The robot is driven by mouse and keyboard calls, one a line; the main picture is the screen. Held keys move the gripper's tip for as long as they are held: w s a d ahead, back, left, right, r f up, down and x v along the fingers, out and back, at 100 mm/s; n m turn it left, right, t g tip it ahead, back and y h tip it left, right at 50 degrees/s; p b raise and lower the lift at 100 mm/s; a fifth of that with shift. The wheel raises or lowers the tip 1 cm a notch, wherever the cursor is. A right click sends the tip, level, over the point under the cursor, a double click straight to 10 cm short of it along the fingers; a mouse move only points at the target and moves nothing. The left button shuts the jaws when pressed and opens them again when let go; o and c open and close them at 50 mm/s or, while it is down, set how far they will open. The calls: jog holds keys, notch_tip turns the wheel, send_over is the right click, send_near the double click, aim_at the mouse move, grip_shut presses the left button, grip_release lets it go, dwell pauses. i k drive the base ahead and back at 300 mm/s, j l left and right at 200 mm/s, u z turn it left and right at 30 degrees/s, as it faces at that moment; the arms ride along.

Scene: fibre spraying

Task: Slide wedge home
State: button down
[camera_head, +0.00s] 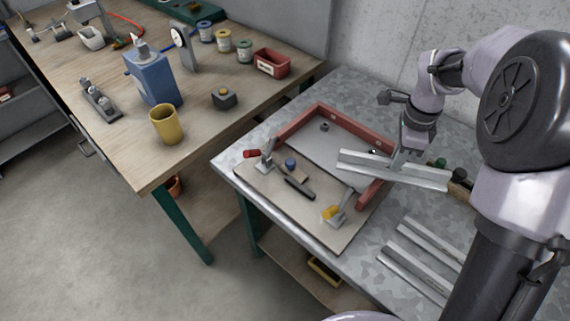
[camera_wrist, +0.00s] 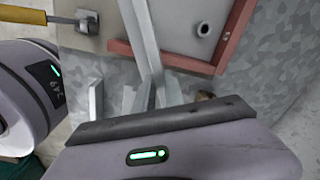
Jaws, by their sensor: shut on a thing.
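My gripper (camera_head: 404,156) is shut on a long grey metal bar (camera_head: 425,178). It holds the bar above the right side of a red frame (camera_head: 292,125). The bar also shows in the wrist view (camera_wrist: 139,35), running up the picture from the jaws (camera_wrist: 150,95). The frame stands on a pale board (camera_head: 262,188) and has a grey panel inside. I cannot tell whether the bar touches the frame. A red-handled clamp (camera_head: 266,155) and a yellow-handled clamp (camera_head: 338,208) sit on the board. I cannot tell for sure which piece is the wedge.
More grey metal bars (camera_head: 412,273) lie at the table's front right. A blue-knobbed part (camera_head: 290,164) and a black bar (camera_head: 300,188) lie between the clamps.

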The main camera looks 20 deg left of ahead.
aim_at(290, 167)
jog(key=u, duration=0.5)
jog(key=i+j+z, duration=0.25)
jog(key=j, duration=0.15)
jog(key=j+z, duration=0.5)
jog(key=j, duration=0.3)
